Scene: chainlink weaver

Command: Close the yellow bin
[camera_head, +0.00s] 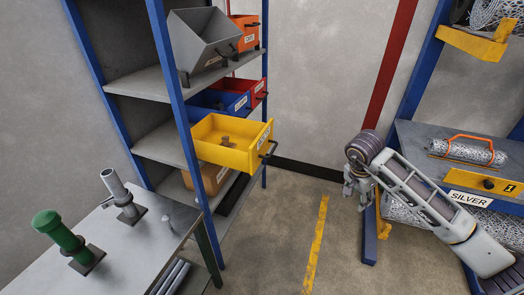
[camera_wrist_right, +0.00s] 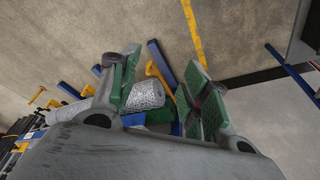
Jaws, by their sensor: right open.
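The yellow bin (camera_head: 228,147) is pulled out of the blue-posted shelf like an open drawer, in the middle of the head view. A small brownish object lies inside it, and a dark handle (camera_head: 268,148) is on its front. My right gripper (camera_head: 354,190) is to the right of the bin, apart from it, near the right-hand rack. In the right wrist view its two green-padded fingers (camera_wrist_right: 165,95) are spread with nothing held between them. The bin is not recognisable in the wrist view. My left gripper does not show.
A grey bin (camera_head: 200,52) tilts out above, with red, blue and orange bins around. A brown bin (camera_head: 208,178) sits below. A table (camera_head: 135,250) with a green tool stands front left. A rack (camera_head: 450,140) with wire rolls stands right. Floor between is clear.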

